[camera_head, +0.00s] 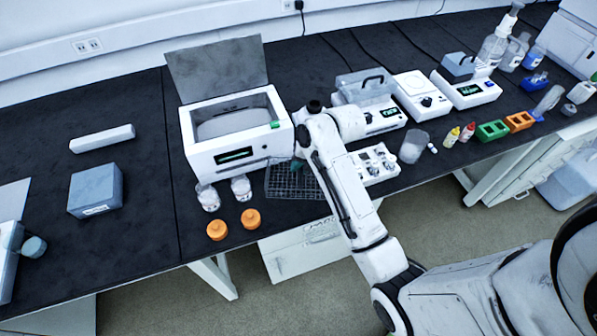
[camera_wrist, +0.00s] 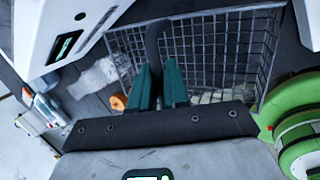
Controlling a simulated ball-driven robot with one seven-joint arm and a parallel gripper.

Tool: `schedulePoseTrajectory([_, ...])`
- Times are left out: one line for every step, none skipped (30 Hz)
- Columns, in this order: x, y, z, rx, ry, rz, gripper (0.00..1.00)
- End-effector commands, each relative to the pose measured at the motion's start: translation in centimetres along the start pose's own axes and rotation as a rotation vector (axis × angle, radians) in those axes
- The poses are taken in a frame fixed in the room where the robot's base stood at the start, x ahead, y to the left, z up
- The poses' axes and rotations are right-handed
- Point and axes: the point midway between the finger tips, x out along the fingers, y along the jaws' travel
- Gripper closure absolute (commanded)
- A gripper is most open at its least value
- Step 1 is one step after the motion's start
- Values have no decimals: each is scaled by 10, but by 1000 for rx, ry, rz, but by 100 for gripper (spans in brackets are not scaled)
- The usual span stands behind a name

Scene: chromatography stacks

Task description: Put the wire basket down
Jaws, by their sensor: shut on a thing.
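The wire basket (camera_head: 290,183), a dark mesh box, is at the front of the black bench, just below the white open-lidded instrument. In the wrist view the basket (camera_wrist: 222,50) fills the upper middle, with its grid walls close to the fingers. My gripper (camera_head: 298,163) is over the basket, partly hidden by my arm. In the wrist view the teal fingers of my gripper (camera_wrist: 160,80) are shut on a dark strip that looks like the basket's handle. I cannot tell whether the basket's base touches the bench.
The white instrument (camera_head: 233,130) stands directly behind the basket. A white rack (camera_head: 374,165) is close on the right. The bench between the grey box (camera_head: 96,189) and the instrument is clear.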

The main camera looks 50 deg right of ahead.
Motion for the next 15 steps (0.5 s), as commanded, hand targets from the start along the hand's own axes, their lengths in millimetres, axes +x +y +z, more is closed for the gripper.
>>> schedulePoseTrajectory([2, 1, 0, 0, 0, 0, 100])
schedulePoseTrajectory([4, 2, 0, 0, 0, 0, 100])
schedulePoseTrajectory([8, 3, 0, -1, 0, 0, 100])
schedulePoseTrajectory([12, 4, 0, -1, 1, 0, 100])
schedulePoseTrajectory([15, 1, -1, 1, 2, -2, 100])
schedulePoseTrajectory([20, -2, -2, 2, 3, -2, 100])
schedulePoseTrajectory([24, -4, -3, 2, 3, -2, 100])
schedulePoseTrajectory([27, -6, -4, 2, 3, -2, 100])
schedulePoseTrajectory([32, -7, -4, 1, 2, -1, 100])
schedulePoseTrajectory([34, -8, -4, 0, 2, -1, 100])
schedulePoseTrajectory([35, -9, -4, 0, 1, -1, 100])
schedulePoseTrajectory([37, -9, -4, -1, 0, 0, 100])
schedulePoseTrajectory([37, -10, -4, -1, -1, 1, 100])
schedulePoseTrajectory([38, -10, -4, -1, -1, 1, 100])
schedulePoseTrajectory([38, -10, -4, -1, -1, 1, 100])
